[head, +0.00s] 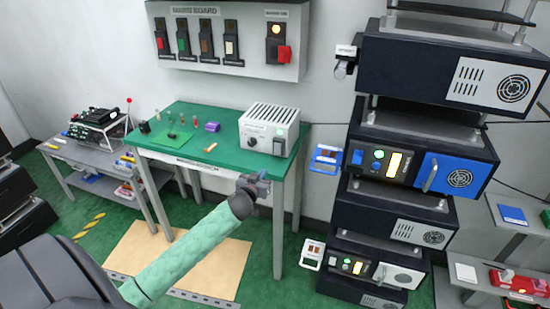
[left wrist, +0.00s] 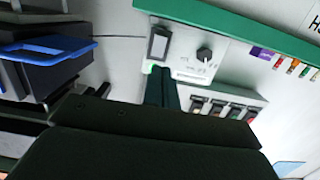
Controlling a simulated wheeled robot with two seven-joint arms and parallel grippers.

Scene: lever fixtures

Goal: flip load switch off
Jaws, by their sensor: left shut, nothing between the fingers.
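A light grey power box (head: 268,128) stands at the right end of the green bench. Its front carries a dark rocker switch (head: 279,146) at the right and a round black knob (head: 252,142) at the left. In the left wrist view the rocker switch (left wrist: 158,44) and knob (left wrist: 204,54) show large, with a green glow by the box's edge. I cannot read which switch is labelled load. My left gripper (head: 263,178) is shut and empty, in front of the bench edge and below the box in the head view. Its fingers (left wrist: 161,72) appear just below the rocker switch in the left wrist view; contact cannot be told.
A wall panel (head: 240,66) holds several coloured switches and a red lever (head: 284,54) under a lit lamp. The green bench (head: 170,155) bears small parts and a purple block (head: 212,127). A stack of dark equipment (head: 400,140) stands close on the right.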

